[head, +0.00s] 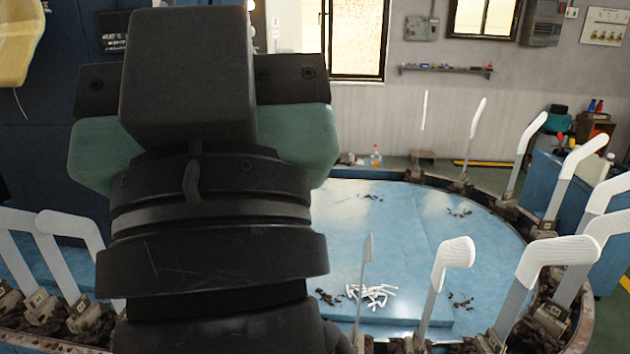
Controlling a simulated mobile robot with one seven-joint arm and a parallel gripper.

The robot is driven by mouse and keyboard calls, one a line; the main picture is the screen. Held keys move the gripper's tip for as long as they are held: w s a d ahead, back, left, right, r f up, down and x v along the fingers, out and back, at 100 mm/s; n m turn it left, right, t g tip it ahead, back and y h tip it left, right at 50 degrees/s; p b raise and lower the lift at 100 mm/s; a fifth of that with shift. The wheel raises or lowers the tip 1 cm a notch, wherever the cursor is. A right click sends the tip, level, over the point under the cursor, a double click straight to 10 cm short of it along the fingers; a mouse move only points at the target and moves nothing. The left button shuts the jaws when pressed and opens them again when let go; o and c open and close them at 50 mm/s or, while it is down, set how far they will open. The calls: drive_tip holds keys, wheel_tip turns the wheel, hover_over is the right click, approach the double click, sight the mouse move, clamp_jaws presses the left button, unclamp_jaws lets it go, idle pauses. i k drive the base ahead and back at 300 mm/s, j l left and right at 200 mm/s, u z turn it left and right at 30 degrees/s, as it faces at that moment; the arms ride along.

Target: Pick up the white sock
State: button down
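Single socks in the heap are too small to tell apart well. Foot-shaped boards stand around the table's rim; several carry white at their tops, such as the white sock (455,252) on a board right of the heap. A narrow grey board (365,275) stands in front of the heap and partly covers it. My gripper (192,75) shows only as a dark block with side parts, seen from behind. Its fingertips and anything between them are hidden.
Dark clumps (462,301) lie on the table near the heap. Upright boards (535,268) line the rim at right, with more boards (72,255) at left. A bottle (376,157) stands behind the table. The table's middle is mostly clear.

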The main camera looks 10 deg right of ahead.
sight(459, 253)
drive_tip(key=i+l+z, duration=0.25)
drive_tip(key=l, duration=0.35)
drive_tip(key=i+l+z, duration=0.3)
drive_tip(key=i+l, duration=0.2)
